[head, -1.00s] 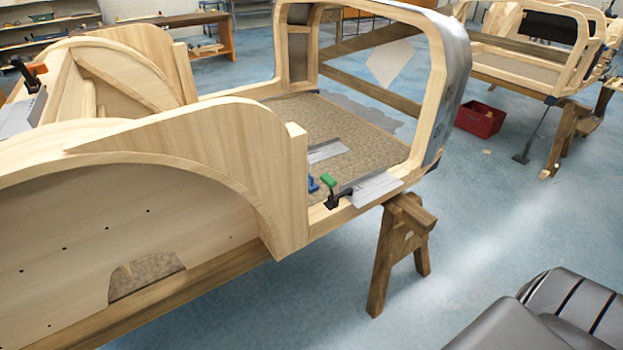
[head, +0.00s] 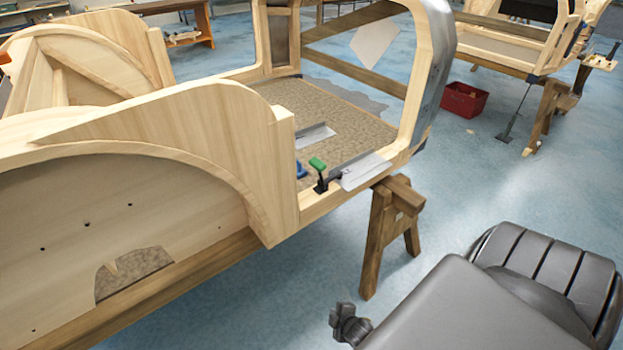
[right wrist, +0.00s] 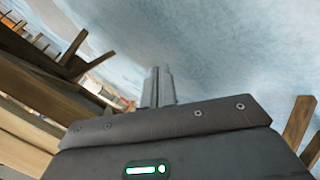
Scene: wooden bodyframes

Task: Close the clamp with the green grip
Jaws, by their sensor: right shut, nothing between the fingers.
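The clamp with the green grip (head: 317,164) sits on the near wooden sill of the bodyframe, its green grip raised on a dark body. It stands beside a light metal plate (head: 362,172) on the same sill. My right gripper (head: 348,324) is at the bottom of the head view, low over the floor and well apart from the clamp, below and in front of it. In the right wrist view its fingers (right wrist: 159,86) are together with nothing between them. My left gripper is not in view.
A wooden trestle (head: 385,235) supports the bodyframe (head: 235,160). A red crate (head: 464,100) stands on the floor at the back right. The blue floor between is open.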

